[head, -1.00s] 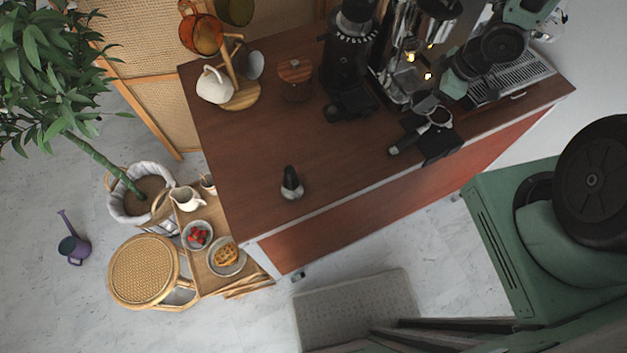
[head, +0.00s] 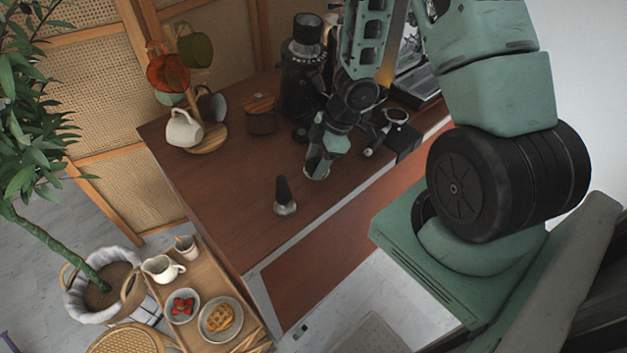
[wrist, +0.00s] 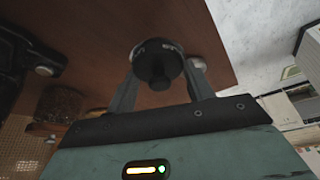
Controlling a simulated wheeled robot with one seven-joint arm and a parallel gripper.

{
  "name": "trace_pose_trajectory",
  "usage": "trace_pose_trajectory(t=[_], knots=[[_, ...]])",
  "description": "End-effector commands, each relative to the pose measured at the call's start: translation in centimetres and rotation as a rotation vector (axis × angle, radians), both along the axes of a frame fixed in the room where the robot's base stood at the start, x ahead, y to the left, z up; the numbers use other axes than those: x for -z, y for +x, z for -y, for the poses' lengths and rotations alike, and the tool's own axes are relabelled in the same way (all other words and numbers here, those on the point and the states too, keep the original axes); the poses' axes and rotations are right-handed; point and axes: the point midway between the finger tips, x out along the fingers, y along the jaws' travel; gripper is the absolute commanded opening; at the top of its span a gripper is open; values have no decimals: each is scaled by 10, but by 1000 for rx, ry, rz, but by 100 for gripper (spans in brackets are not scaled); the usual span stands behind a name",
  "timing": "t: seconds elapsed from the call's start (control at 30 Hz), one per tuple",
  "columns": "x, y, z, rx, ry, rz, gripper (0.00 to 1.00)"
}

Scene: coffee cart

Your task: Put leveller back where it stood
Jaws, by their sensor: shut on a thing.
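The leveller (wrist: 157,62), a dark round puck with a central knob, sits between the two fingers of my gripper (wrist: 160,82) in the wrist view. My gripper is shut on it. In the head view my gripper (head: 318,168) hangs low over the brown cart top (head: 235,200), right of the tamper. The leveller is mostly hidden there, and I cannot tell whether it touches the top.
A tamper (head: 284,197) with a black handle stands upright nearby. Behind are the grinder (head: 303,75), a wooden canister (head: 260,114) and a mug tree with a white mug (head: 184,128). A portafilter (head: 392,118) lies to the right. The cart's front-left top is clear.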

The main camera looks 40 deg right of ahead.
Motion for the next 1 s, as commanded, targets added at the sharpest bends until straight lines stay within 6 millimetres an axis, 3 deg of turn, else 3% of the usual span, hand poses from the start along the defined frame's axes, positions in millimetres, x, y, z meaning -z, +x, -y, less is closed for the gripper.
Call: trace_pose_trajectory(t=[0.33, 0.77, 0.8, 0.87, 1.0], knots=[[41, 0, 0, 1, 0, -2, 25], [47, 0, 0, -1, -1, 1, 25], [47, 0, 0, -1, -1, 1, 58], [46, 0, 0, -1, -1, 1, 74], [46, 0, 0, -1, -1, 1, 74]])
